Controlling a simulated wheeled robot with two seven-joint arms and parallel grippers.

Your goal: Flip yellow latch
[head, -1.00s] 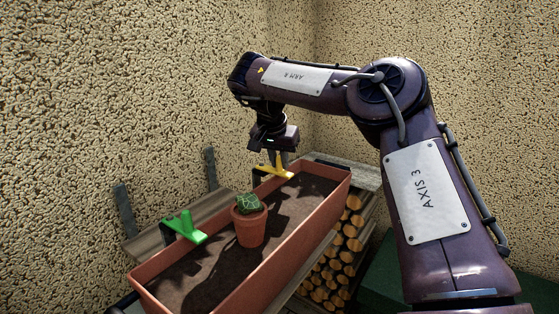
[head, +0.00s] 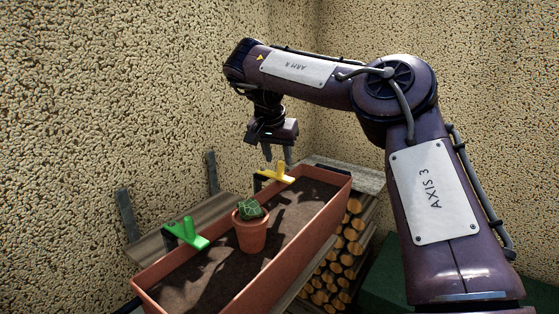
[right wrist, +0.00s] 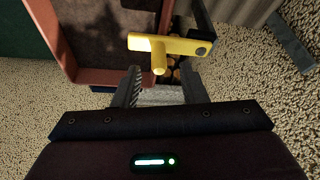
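The yellow latch (head: 274,176) is at the far end of the planter's left long edge in the head view. It also shows in the right wrist view (right wrist: 170,45), with a bar and a short stub pointing toward my gripper. My right gripper (head: 278,160) hangs just above the latch, fingers pointing down. In the right wrist view its two fingers (right wrist: 160,75) are spread apart with nothing between them, and the latch lies beyond the fingertips. A green latch (head: 187,234) sits nearer on the same edge. My left gripper is not in view.
The long terracotta planter (head: 300,243) holds dark soil and a potted cactus (head: 250,228). Stacked logs (head: 335,262) lie beneath it on the right. A wooden board (head: 160,245) and metal brackets (head: 212,172) are along the left wall. Rough walls close off the corner behind.

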